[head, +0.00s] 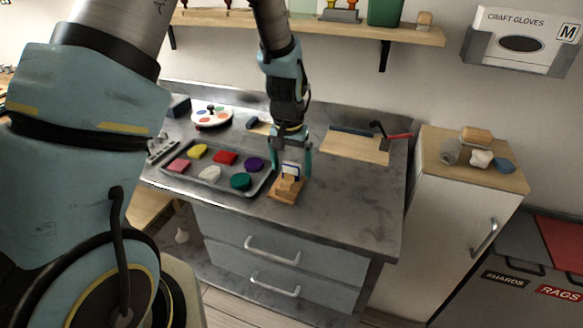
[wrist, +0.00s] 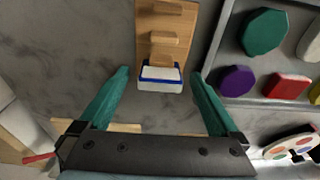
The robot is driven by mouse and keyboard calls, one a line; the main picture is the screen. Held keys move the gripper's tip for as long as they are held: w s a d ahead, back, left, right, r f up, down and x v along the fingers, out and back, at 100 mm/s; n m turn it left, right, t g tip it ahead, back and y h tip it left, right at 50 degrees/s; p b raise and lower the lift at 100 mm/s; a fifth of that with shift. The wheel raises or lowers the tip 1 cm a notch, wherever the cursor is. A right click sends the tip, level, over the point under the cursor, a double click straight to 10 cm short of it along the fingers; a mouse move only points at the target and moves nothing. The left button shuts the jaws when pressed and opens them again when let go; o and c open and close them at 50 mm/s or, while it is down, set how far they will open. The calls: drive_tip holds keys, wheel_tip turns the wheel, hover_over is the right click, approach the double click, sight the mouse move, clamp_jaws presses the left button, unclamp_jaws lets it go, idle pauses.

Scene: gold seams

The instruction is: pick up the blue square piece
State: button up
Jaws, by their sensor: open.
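A white square piece with a blue edge (head: 291,169) stands upright in a stepped wooden rack (head: 285,190) on the grey worktop. In the wrist view the piece (wrist: 161,78) shows a white face and a blue line, at the near end of the rack (wrist: 158,45). My gripper (head: 291,162) is open and points down over it. In the wrist view its two green fingers (wrist: 159,76) lie to the left and right of the piece, with a gap on each side. I cannot tell whether the fingertips are down at its height.
A tray (head: 218,190) of several coloured pieces lies left of the rack. A round palette (head: 211,116) and a small blue block (head: 252,123) lie behind it. A wooden board (head: 356,147) and a red-handled tool (head: 394,136) are back right. The front right worktop is clear.

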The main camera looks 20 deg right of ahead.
drive_tip(key=shift+f, duration=0.55)
drive_tip(key=c, duration=1.5)
